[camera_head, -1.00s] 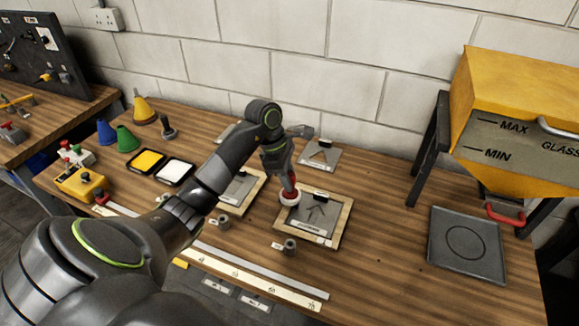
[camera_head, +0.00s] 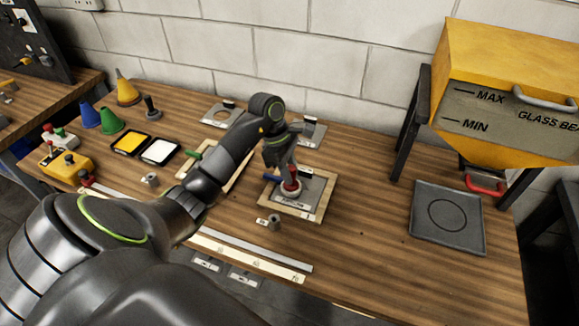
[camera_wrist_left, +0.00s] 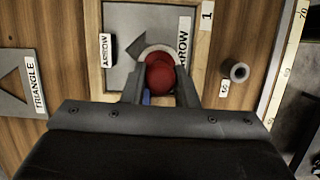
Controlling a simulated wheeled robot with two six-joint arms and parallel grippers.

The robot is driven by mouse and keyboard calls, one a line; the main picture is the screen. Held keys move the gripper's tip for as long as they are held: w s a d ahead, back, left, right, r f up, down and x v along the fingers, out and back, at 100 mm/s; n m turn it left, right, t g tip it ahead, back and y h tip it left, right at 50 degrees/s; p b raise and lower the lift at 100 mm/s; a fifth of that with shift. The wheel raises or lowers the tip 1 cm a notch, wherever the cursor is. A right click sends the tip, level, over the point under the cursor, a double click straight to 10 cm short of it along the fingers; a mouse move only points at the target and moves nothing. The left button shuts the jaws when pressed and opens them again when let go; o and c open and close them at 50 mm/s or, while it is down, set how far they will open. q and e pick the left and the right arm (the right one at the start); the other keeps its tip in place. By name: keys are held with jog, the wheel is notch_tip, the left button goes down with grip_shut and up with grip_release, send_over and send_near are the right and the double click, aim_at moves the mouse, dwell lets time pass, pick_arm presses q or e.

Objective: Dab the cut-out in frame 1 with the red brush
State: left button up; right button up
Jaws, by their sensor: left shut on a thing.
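My left gripper (camera_head: 288,172) is shut on the red brush (camera_head: 292,187), which has a red handle and a pale round base. The brush is roughly upright over the metal arrow stencil (camera_head: 312,188) in wooden frame 1 (camera_head: 323,202). In the left wrist view, the red knob of the brush (camera_wrist_left: 160,77) sits between the fingers, with its pale rim over part of the dark arrow cut-out (camera_wrist_left: 136,46). The "1" label (camera_wrist_left: 207,15) shows on the frame. Whether the bristles touch the plate is hidden. My right gripper is not in view.
Yellow (camera_head: 129,143) and white (camera_head: 160,151) pads are farther left. A small grey cup (camera_head: 274,222) stands before frame 1. A grey tray (camera_head: 447,217) and yellow hopper (camera_head: 500,90) are right.

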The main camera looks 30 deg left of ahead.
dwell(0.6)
pick_arm(q)
jog(key=shift+b, duration=0.5)
jog(key=shift+f+b, duration=0.5)
jog(key=shift+b, duration=0.15)
dwell(0.3)
jog(key=shift+r, duration=0.15)
dwell(0.3)
jog(key=shift+r+p, duration=0.85)
jog(key=shift+r, duration=1.3)
